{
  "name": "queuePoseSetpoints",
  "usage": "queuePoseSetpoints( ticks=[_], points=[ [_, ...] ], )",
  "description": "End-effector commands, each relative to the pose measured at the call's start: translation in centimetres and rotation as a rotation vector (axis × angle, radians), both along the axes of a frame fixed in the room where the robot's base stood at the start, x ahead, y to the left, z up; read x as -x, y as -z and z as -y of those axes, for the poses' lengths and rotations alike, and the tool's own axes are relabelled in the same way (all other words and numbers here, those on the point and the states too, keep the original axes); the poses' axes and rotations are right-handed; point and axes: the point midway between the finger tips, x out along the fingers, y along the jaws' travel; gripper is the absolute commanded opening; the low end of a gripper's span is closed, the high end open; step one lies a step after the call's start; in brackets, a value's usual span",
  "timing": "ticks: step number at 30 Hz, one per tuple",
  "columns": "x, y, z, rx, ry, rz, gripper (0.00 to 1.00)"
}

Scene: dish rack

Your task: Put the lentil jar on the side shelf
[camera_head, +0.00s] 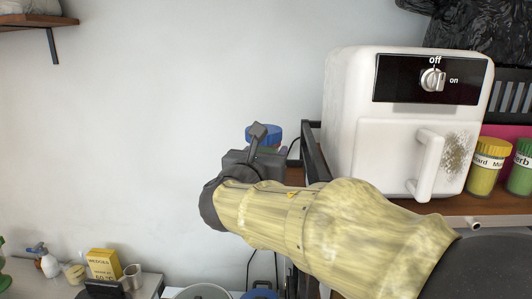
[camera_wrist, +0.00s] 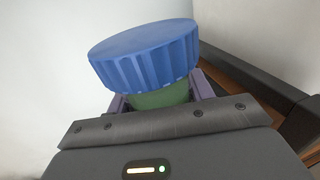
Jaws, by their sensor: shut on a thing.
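My gripper (camera_head: 262,150) is shut on a jar with a ribbed blue lid (camera_head: 274,132) and holds it in the air, left of the air fryer's rack. In the wrist view the jar's lid (camera_wrist: 146,52) is large and tilted, with a green body (camera_wrist: 160,97) below it between the fingers (camera_wrist: 200,88). No label on this jar shows, so I cannot read whether it says lentil. A second wooden shelf (camera_head: 470,205) is at the right.
A white air fryer (camera_head: 375,140) stands on the right shelf, with a yellow-lidded jar (camera_head: 488,165) and a green-lidded jar (camera_head: 520,168) beside it. A yellow box (camera_head: 103,264) and small items sit on the lower left counter. The wall space at left is clear.

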Motion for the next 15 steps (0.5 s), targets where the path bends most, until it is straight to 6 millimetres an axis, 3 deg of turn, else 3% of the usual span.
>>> queuePoseSetpoints(
  ticks=[6, 15],
  points=[
    [0.1, 2.3, -0.1, 0.0, -0.003, 0.002, 0.17],
    [0.1, 2.8, -0.1, 0.0, -0.003, 0.002, 0.17]
  ],
)
